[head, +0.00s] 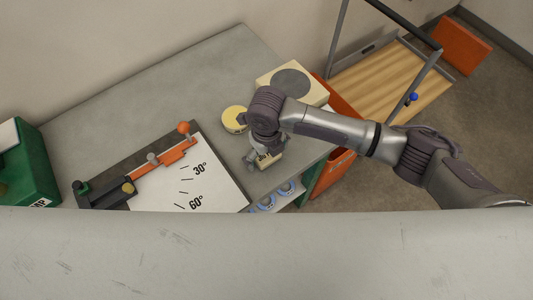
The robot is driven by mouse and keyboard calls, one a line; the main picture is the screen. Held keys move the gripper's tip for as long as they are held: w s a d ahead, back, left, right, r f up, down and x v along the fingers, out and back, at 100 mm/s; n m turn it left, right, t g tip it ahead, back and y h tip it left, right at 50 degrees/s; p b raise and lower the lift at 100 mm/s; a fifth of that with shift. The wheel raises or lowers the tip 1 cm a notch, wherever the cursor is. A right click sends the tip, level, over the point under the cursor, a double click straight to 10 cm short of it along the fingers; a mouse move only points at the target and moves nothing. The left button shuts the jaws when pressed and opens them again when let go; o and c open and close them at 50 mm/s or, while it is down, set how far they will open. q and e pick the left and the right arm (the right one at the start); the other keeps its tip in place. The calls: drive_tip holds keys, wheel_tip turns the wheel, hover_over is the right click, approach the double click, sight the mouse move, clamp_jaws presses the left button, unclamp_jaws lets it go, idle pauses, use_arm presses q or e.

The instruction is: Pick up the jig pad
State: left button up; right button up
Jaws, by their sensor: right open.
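A small cream block with dark lettering (270,160), which looks like the jig pad, sits on the grey bench (200,70) near its right front edge. My right gripper (260,161) points down right at this block and covers part of it. The gripper is open. Its fingers are small and partly hidden by the wrist, so I cannot tell whether they touch the block. My left gripper is not in view.
A round yellow piece (234,119) and a cream block with a grey disc (291,83) lie close behind the gripper. A white angle board (190,180) with an orange-handled arm (165,154) is to the left. A green box (30,170) stands far left.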

sight(269, 156)
drive_tip(key=shift+c, duration=0.3)
drive_tip(key=c, duration=1.1)
drive_tip(key=shift+r, duration=0.15)
drive_tip(key=shift+c, duration=0.2)
drive_tip(key=shift+w+r, duration=0.1)
drive_tip(key=shift+r, duration=0.15)
drive_tip(key=r, duration=0.1)
drive_tip(key=r+b, duration=0.1)
drive_tip(key=r, duration=0.1)
drive_tip(key=shift+s+d+r+b, duration=0.25)
drive_tip(key=shift+s+r+b, duration=0.1)
drive_tip(key=shift+s+b, duration=0.05)
drive_tip(key=s+d+r+b, duration=0.1)
drive_tip(key=s+d+r, duration=0.5)
drive_tip(key=s, duration=0.3)
drive_tip(key=shift+r+b, duration=0.3)
drive_tip(key=shift+b, duration=0.1)
drive_tip(key=o, duration=0.6)
drive_tip(key=shift+d, duration=0.1)
drive_tip(key=c, duration=0.5)
